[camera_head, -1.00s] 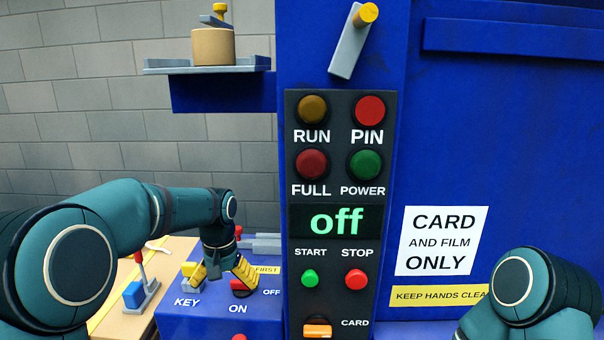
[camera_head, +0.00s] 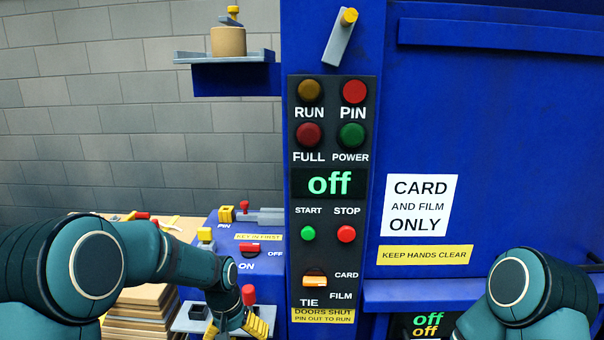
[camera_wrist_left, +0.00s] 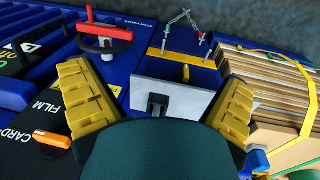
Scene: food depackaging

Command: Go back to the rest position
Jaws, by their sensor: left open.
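My left gripper (camera_head: 240,325) shows low in the head view, with yellow fingers, below the blue key box and left of the control panel. In the left wrist view its two yellow fingers (camera_wrist_left: 160,110) are spread wide with nothing between them. Beyond them is a grey plate (camera_wrist_left: 172,96) on a blue surface. My right arm shows at the lower right of the head view, but its gripper is out of frame.
The blue machine with its control panel (camera_head: 331,225) reads "off". A red-handled switch (camera_head: 249,248) sits on the key box. Stacked cardboard (camera_head: 140,303) stands at the lower left. A shelf (camera_head: 225,58) holds a tan cylinder.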

